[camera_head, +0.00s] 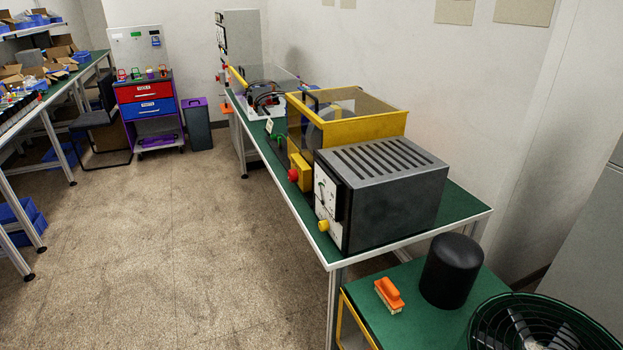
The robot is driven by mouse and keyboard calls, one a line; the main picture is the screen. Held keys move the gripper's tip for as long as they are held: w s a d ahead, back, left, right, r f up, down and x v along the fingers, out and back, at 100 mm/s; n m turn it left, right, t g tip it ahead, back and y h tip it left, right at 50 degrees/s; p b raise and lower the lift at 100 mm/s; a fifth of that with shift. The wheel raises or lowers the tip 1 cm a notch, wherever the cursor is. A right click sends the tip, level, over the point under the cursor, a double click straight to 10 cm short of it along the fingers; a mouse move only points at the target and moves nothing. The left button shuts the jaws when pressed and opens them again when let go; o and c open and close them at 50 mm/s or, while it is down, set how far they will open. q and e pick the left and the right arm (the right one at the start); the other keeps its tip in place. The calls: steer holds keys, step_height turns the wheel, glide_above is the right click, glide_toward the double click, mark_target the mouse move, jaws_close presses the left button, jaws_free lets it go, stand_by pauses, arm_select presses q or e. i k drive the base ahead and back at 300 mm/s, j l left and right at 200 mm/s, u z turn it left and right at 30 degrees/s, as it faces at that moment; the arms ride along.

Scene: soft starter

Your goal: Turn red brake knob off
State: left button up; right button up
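A red knob (292,175) sticks out from the front of a small yellow box (301,170) on the green bench. It faces left, towards the open floor. Its setting cannot be told from here. The yellow box sits beside a yellow-framed machine with clear panels (365,128). Neither of my grippers is in view, and nothing of mine touches the knob.
A grey slotted unit (395,200) with a yellow knob (323,225) stands nearer on the green bench (458,208). A lower green table holds an orange brush (388,292), a black cylinder (450,270) and a fan (545,325). The floor left of the bench is clear.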

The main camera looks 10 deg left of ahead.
mark_target(293, 177)
steer(key=i+j+z, duration=0.15)
steer(key=j+z, duration=0.15)
steer(key=i+j+z, duration=0.15)
steer(key=j+z, duration=0.45)
steer(key=i+j, duration=0.05)
steer(key=j, duration=0.05)
